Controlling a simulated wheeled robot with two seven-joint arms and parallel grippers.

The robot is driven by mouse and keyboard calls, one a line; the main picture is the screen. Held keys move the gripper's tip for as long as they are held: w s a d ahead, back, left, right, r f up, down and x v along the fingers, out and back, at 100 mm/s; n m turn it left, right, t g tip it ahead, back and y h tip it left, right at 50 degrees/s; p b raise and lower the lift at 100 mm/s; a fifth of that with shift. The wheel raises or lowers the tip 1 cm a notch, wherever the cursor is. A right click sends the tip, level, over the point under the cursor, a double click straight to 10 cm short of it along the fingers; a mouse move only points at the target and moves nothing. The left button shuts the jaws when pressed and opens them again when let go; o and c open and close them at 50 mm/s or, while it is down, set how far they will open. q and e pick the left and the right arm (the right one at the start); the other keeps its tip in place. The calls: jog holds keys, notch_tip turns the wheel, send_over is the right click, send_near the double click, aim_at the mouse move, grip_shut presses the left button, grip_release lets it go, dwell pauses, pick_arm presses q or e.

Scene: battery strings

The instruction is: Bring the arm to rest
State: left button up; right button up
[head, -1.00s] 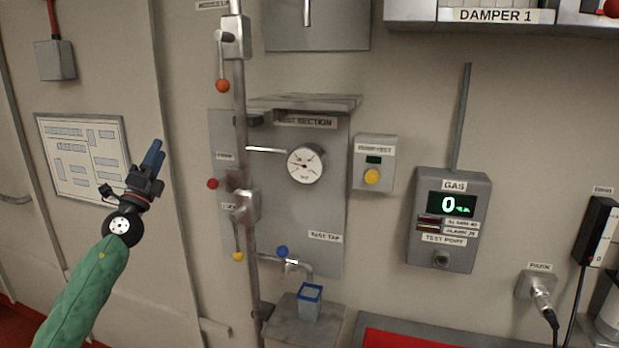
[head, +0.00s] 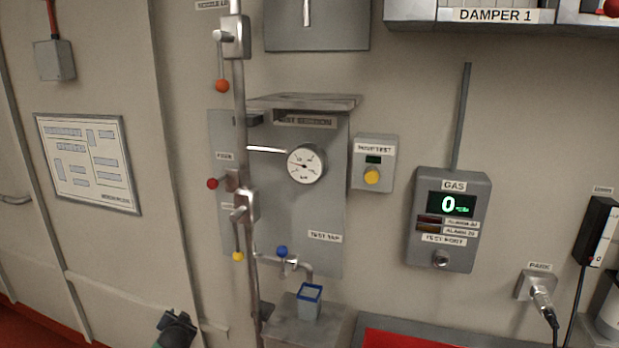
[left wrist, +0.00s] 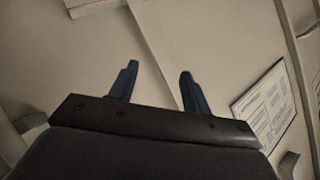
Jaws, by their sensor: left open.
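My left gripper shows in the left wrist view (left wrist: 155,88). Its two blue fingers are apart with nothing between them, and the wall lies beyond. In the head view the gripper's fingers do not show; only a dark part of my left arm (head: 177,328) shows at the bottom edge, left of the pipe. My right arm is in neither view.
A vertical pipe (head: 240,120) with levers runs in front of the test panel (head: 325,215). A blue-rimmed cup (head: 309,302) stands on a grey ledge under the tap. A gas meter (head: 447,258) and a framed chart (head: 118,196) are on the wall.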

pick_arm(q)
jog(key=s+d+f+n+g+h, duration=0.1)
jog(key=s+d+f+g, duration=0.1)
jog(key=s+d+f, duration=0.55)
jog(key=s+d+f+g+h, duration=0.2)
jog(key=s+f, duration=0.6)
jog(key=f, duration=0.6)
jog(key=s+d+f+n+g+h, duration=0.15)
jog(key=s+d+f, duration=0.25)
jog(key=s+f, duration=0.5)
jog(key=s+d+f+g, duration=0.1)
jog(key=s+d+f, duration=0.2)
jog(key=s, duration=0.7)
jog(key=s+d+f+g, duration=0.2)
jog(key=s+f, duration=0.5)
jog(key=s, duration=0.4)
jog(key=s+d+f+g, duration=0.2)
jog(key=s+d+f, duration=0.2)
jog(key=s, duration=0.7)
jog(key=shift+d+f, duration=0.2)
jog(key=shift+f, duration=0.7)
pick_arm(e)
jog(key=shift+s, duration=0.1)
pick_arm(q)
jog(key=shift+h, duration=0.25)
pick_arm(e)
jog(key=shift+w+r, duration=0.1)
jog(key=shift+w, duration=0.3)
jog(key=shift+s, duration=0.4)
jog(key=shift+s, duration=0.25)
